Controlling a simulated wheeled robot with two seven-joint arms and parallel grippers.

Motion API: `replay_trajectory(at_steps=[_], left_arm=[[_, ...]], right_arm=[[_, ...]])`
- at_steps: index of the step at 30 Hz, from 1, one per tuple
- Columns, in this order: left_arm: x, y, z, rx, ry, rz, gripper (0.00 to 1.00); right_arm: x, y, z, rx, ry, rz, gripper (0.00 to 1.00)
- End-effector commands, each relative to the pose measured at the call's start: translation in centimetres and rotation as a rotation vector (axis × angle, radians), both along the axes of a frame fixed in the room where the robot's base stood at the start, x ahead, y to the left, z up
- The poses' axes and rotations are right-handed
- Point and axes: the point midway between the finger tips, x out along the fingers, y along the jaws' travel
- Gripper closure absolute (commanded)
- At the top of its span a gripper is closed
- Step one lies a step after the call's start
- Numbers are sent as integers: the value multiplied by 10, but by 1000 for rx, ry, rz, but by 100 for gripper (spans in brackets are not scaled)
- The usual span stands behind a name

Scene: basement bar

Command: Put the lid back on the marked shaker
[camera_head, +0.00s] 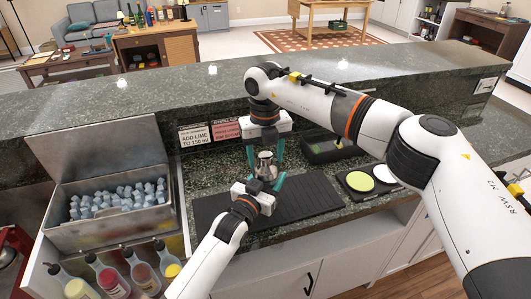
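A silver metal shaker (265,164) stands upright at the back of the dark ribbed mat (300,200); any mark on it is too small to make out. My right gripper (266,155) points down from above, its teal fingers apart on either side of the shaker's upper part. My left gripper (266,174) reaches in from the front, low at the shaker; one teal finger shows right of it. Its hand hides the shaker's lower part, so its grip is unclear. I cannot make out a separate lid.
An ice bin (110,225) with its cover raised stands left, with several bottles (110,280) in front. Two small signs (210,134) stand behind the shaker. A black caddy (325,152) and a tray (358,195) with green and white discs lie right. A raised stone ledge (130,95) runs behind.

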Motion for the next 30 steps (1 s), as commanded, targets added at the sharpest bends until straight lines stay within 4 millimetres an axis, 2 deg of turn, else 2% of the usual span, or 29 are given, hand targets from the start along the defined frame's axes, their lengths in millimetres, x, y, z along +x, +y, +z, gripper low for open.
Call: replay_trajectory(at_steps=[7,11,14,24,30], left_arm=[[0,0,0,0,0,0,85],[0,0,0,0,0,0,85],[0,0,0,0,0,0,85],[0,0,0,0,0,0,85],[0,0,0,0,0,0,85]], right_arm=[[0,0,0,0,0,0,42],[1,0,8,2,-2,-1,42],[1,0,22,1,-3,-1,42],[0,1,93,1,-3,0,42],[1,1,115,0,-1,-1,42]])
